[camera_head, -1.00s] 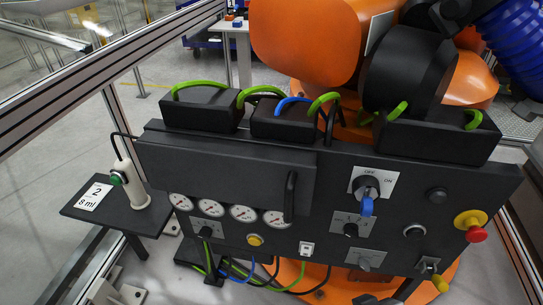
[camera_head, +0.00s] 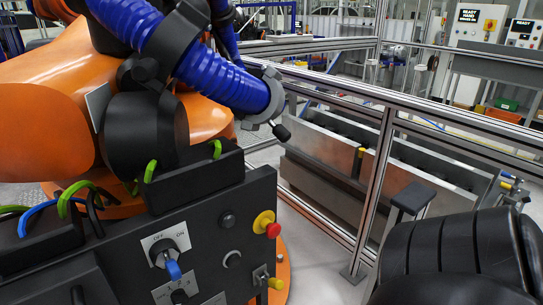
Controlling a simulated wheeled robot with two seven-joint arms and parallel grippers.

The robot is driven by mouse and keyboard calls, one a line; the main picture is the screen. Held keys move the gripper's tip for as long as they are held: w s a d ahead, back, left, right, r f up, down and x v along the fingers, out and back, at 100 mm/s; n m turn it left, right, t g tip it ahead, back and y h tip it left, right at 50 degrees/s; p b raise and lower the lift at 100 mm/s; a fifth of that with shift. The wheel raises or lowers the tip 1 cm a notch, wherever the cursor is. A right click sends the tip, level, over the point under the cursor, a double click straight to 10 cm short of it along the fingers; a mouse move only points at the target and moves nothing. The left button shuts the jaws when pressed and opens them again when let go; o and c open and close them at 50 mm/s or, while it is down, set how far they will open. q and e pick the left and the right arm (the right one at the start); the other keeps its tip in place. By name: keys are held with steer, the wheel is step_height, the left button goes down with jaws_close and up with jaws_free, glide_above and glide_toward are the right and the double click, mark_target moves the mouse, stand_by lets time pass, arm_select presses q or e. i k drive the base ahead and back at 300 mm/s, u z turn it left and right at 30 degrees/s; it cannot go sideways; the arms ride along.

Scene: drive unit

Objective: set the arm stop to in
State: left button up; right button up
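No part in view carries a readable arm stop label, so I cannot tell for certain which one it is. On the black control panel (camera_head: 205,235), a small yellow-ended lever (camera_head: 274,283) sits at the lower right. A yellow-topped handle (camera_head: 361,152) stands by the grey metal trough beyond the fence, and a similar yellow-ended handle (camera_head: 507,181) shows at the far right. A large black rounded shape fills the lower right corner, perhaps part of my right arm. Neither gripper shows.
The panel also bears a blue-handled switch (camera_head: 171,262) marked OFF and ON and a red button on yellow (camera_head: 271,229). The orange robot arm (camera_head: 50,130) with a blue hose (camera_head: 215,80) stands behind. Aluminium fence rails (camera_head: 375,185) cross the right.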

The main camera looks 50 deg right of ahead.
mark_target(273, 230)
steer(key=z, duration=1.7)
